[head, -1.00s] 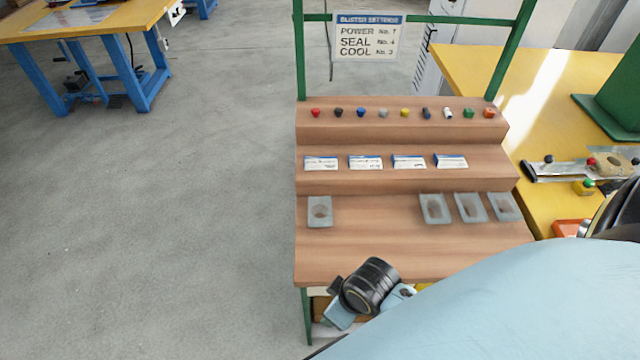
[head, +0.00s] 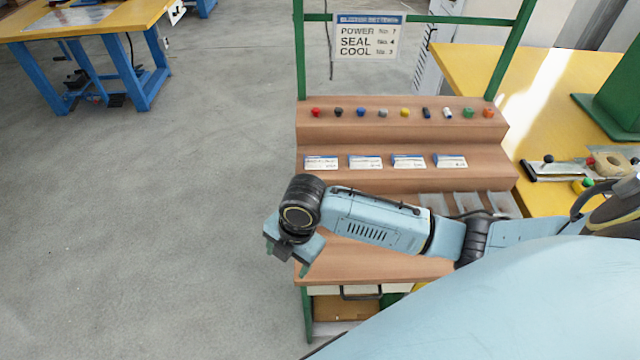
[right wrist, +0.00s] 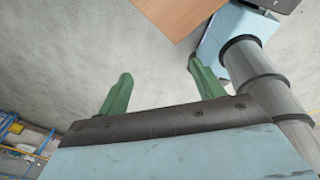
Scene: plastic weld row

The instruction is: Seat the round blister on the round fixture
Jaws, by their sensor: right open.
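Clear blisters (head: 503,204) stand at the right of the rack's lowest step, partly behind my right arm. I cannot tell from their shape which is round. The single blister at the left of that step is hidden behind my arm. A beige piece with a hole (head: 612,164) lies on the yellow table at the right; I cannot tell whether it is the round fixture. My right gripper (head: 287,257) is open and empty at the left front edge of the rack. Its green fingers are spread in the right wrist view (right wrist: 160,72), over bare floor. My left gripper is not in view.
The wooden stepped rack (head: 400,130) carries several coloured pieces on top and white cards (head: 365,162) in the middle. A drawer handle (head: 362,293) shows under its front. The yellow table (head: 545,125) stands at right. Open floor (head: 150,220) lies at left.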

